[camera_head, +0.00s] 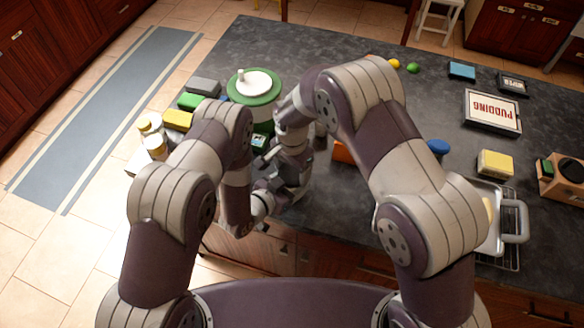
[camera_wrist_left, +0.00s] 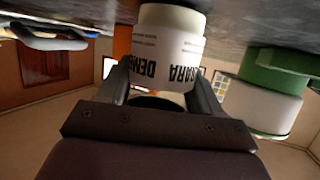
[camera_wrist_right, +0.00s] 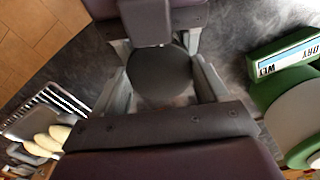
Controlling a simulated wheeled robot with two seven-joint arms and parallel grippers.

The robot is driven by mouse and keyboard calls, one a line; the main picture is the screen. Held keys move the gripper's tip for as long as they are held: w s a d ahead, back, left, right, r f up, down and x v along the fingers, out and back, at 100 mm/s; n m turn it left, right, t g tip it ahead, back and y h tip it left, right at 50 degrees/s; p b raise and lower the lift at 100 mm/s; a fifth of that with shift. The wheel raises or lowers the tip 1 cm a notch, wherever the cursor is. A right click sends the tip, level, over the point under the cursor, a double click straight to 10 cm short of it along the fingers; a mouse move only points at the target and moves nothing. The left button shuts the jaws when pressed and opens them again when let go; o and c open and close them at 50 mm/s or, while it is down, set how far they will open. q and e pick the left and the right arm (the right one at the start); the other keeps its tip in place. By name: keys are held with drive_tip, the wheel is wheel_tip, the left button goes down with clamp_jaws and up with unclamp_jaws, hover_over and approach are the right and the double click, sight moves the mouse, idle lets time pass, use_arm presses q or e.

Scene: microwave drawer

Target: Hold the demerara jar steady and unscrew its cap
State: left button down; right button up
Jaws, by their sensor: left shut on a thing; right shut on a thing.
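The demerara jar (camera_wrist_left: 172,62) is white with dark lettering. It shows upside down in the left wrist view, standing on the dark counter. My left gripper (camera_wrist_left: 160,84) is shut on the jar, one finger on each side of its body. The jar's dark round cap (camera_wrist_right: 160,77) lies between the fingers of my right gripper (camera_wrist_right: 163,88), which is shut on it from above.
A green and white canister (camera_head: 253,86) stands just behind my grippers. Sponges and small boxes, such as a yellow one (camera_head: 177,120), and jars (camera_head: 150,124) line the left edge. A pudding box (camera_head: 492,113) lies at right.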

drive_tip(key=n, duration=0.6)
drive_tip(key=o, duration=1.1)
drive_tip(key=shift+r, duration=2.35)
wheel_tip(320, 180, up, 2)
drive_tip(key=m, duration=0.6)
drive_tip(key=shift+w, duration=0.15)
drive_tip(key=m, duration=0.2)
drive_tip(key=r+m, duration=0.1)
drive_tip(key=shift+m, duration=0.4)
drive_tip(key=shift+s+m, duration=0.2)
drive_tip(key=shift+m, duration=0.3)
wheel_tip(320, 180, down, 8)
drive_tip(key=shift+r, duration=0.15)
